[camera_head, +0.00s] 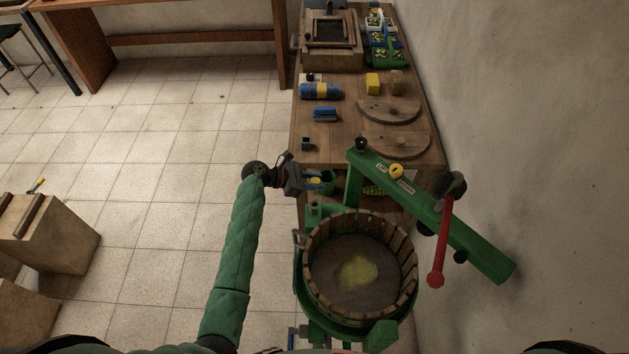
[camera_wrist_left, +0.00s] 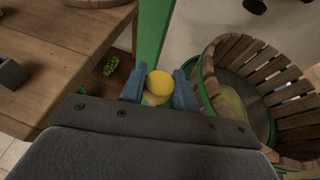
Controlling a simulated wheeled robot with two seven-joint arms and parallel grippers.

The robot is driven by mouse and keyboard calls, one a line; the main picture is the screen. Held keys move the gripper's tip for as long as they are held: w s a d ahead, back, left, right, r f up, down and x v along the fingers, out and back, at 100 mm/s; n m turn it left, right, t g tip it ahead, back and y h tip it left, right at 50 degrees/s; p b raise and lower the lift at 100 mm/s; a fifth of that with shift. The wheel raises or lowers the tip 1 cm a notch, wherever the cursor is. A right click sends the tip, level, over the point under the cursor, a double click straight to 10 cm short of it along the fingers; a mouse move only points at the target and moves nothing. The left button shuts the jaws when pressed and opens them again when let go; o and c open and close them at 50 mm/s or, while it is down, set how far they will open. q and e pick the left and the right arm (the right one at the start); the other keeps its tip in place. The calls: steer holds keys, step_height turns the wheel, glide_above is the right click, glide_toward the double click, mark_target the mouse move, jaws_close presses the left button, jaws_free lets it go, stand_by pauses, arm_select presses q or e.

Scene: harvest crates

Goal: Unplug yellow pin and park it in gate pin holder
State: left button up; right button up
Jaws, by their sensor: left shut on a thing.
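My left gripper (camera_head: 318,182) is beside the green post of the press, left of the swing arm. In the left wrist view its two blue fingertips (camera_wrist_left: 158,90) are closed on the sides of a round yellow pin head (camera_wrist_left: 159,84). A bit of this yellow also shows in the head view (camera_head: 314,183). The pin's shaft is hidden below its head, so I cannot tell whether it sits in a hole. Another yellow knob (camera_head: 396,170) sits on the green swing arm (camera_head: 455,227) beside small labels. I cannot clearly identify the gate pin holder. My right gripper is out of view.
The slatted press basket (camera_head: 313,272) stands just in front of the gripper, with yellow pulp inside. A red-handled lever (camera_head: 440,245) hangs at the right. The wooden table (camera_head: 345,140) behind carries round boards, blue tools and crates.

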mark_target(314, 180)
arm_select(q)
steer(key=shift+r, duration=0.15)
steer(key=shift+r+p, duration=0.85)
steer(key=shift+r, duration=1.8)
